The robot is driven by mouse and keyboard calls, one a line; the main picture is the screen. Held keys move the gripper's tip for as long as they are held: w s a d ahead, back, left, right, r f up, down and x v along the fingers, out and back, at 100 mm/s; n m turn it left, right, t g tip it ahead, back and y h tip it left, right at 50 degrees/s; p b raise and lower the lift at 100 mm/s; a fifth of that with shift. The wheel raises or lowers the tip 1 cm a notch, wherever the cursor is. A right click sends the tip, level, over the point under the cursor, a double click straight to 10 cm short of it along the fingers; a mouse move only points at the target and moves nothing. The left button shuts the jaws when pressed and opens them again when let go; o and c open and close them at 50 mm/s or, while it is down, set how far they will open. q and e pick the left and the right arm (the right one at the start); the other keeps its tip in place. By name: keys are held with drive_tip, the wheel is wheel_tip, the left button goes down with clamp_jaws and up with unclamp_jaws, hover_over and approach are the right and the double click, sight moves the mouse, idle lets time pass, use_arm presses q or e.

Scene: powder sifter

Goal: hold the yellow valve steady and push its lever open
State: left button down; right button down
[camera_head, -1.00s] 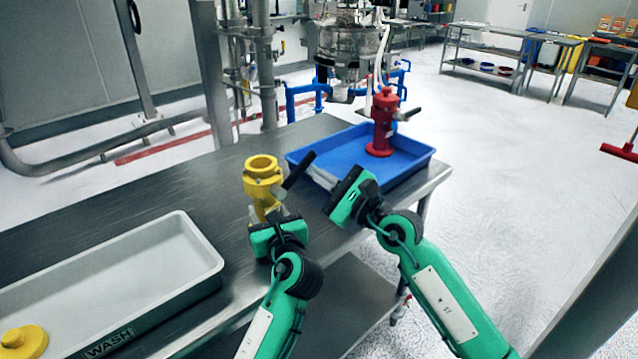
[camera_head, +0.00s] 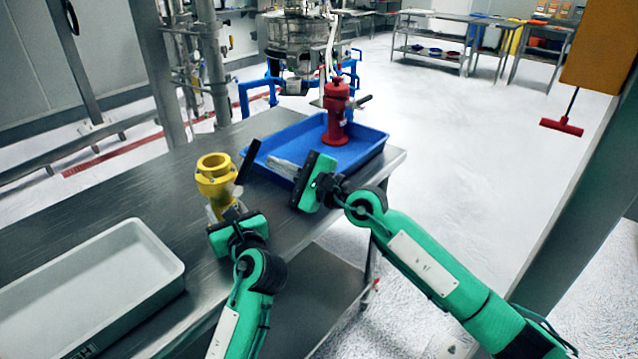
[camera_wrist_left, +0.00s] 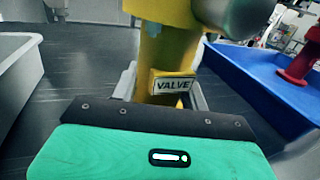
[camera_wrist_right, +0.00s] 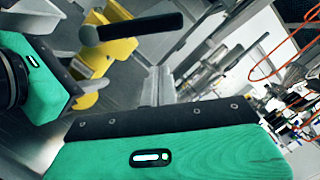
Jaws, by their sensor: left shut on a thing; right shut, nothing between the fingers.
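The yellow valve (camera_head: 213,178) stands upright on the steel table; its VALVE label shows in the left wrist view (camera_wrist_left: 172,84). My left gripper (camera_head: 228,212) is shut around its lower body. The valve's black lever (camera_head: 248,161) sticks out from its right side, pointing up and away in the head view. In the right wrist view the lever (camera_wrist_right: 140,27) crosses in front of the yellow body. My right gripper (camera_head: 284,166) is shut and empty, just right of the lever; I cannot tell whether it touches it.
A blue tray (camera_head: 372,150) holding a red valve (camera_head: 336,112) sits behind my right gripper. A grey wash tub (camera_head: 150,240) is at the left front. Bare tabletop (camera_head: 110,200) lies left of the valve.

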drive_tip(key=v, duration=1)
drive_tip(key=shift+d+f, duration=0.2)
drive_tip(key=shift+f, duration=0.1)
drive_tip(key=shift+w, duration=0.2)
